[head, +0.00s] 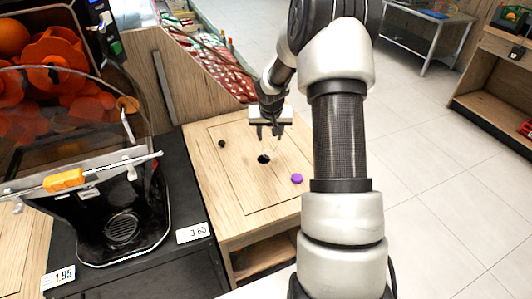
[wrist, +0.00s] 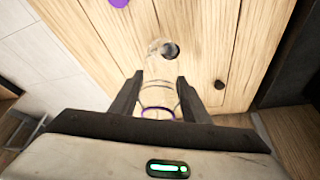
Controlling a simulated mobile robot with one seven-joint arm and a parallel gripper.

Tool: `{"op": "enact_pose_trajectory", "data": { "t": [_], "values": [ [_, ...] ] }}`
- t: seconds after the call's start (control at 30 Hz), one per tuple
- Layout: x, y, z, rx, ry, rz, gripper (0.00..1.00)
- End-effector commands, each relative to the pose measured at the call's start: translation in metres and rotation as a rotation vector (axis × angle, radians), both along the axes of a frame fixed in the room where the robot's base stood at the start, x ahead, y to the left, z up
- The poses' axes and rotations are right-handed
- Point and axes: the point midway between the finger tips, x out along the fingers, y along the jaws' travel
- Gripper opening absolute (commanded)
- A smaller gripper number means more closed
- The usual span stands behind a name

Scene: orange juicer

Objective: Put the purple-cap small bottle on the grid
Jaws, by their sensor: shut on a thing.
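My gripper (head: 270,135) is over the wooden counter top, with its fingers pointing down. In the wrist view my gripper (wrist: 158,88) is shut on a small clear bottle (wrist: 157,97), which shows a purple ring at its near end. The bottle is see-through and faint in the head view, so whether its base touches the wood is unclear. The round dark grid (head: 122,228) is in the juicer's black base at the left, away from my gripper. A purple disc, like a cap (head: 297,179), lies on the wood right of my gripper; it also shows in the wrist view (wrist: 119,3).
The orange juicer (head: 75,130) stands at the left, with its clear cover and orange tap (head: 64,180) above the grid. A dark round spot (head: 263,159) and a black knob (head: 222,143) are on the counter. Price tags (head: 193,233) stand along the front. Open floor lies right.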

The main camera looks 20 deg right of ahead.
Motion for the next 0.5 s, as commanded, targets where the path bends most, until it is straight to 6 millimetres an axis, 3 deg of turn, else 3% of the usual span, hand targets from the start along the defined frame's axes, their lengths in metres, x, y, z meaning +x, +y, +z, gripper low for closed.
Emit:
{"op": "enact_pose_trajectory", "data": {
  "t": [0.1, 0.27, 0.5],
  "values": [
    [0.000, 0.001, -0.020, 0.001, 0.001, 0.002, 0.21],
    [0.000, 0.001, -0.031, 0.000, -0.001, 0.001, 0.21],
    [0.000, 0.001, -0.063, 0.000, 0.001, 0.003, 0.21]
  ]
}}
